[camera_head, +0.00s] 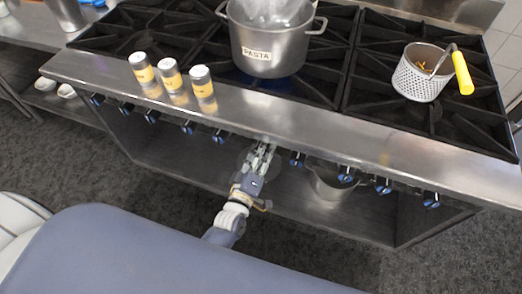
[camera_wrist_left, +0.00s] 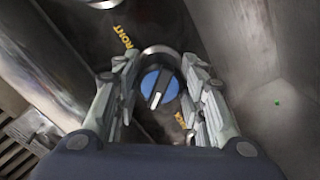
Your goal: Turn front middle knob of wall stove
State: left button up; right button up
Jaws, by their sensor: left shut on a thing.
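My left gripper (camera_head: 264,150) reaches up to the front panel of the stove (camera_head: 300,125), under its steel front edge, at about the middle of the row of knobs. In the left wrist view my left gripper (camera_wrist_left: 164,95) has its two fingers on either side of a blue-faced knob (camera_wrist_left: 158,88) with a pale pointer bar. The bar is tilted a little off upright in that view. The fingers are shut on this knob. In the head view the gripper hides the knob. Yellow lettering reading "FRONT" (camera_wrist_left: 123,37) shows beside it. My right gripper is not in view.
A pot marked "PASTA" (camera_head: 268,45) stands on a burner above. Several other blue knobs, such as one to the right (camera_head: 297,159), line the panel. Spice jars (camera_head: 170,75) stand on the front ledge. A perforated strainer basket (camera_head: 418,80) sits at the right. A pot (camera_head: 330,185) stands below.

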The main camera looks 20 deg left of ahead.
pick_arm(q)
jog(key=shift+w+r, duration=0.1)
jog(key=shift+r, duration=0.05)
dwell(0.3)
jog(key=o, duration=1.1)
jog(key=shift+c, duration=0.2)
jog(key=s, duration=1.2)
jog(key=shift+a, duration=0.15)
jog(key=shift+f, duration=0.2)
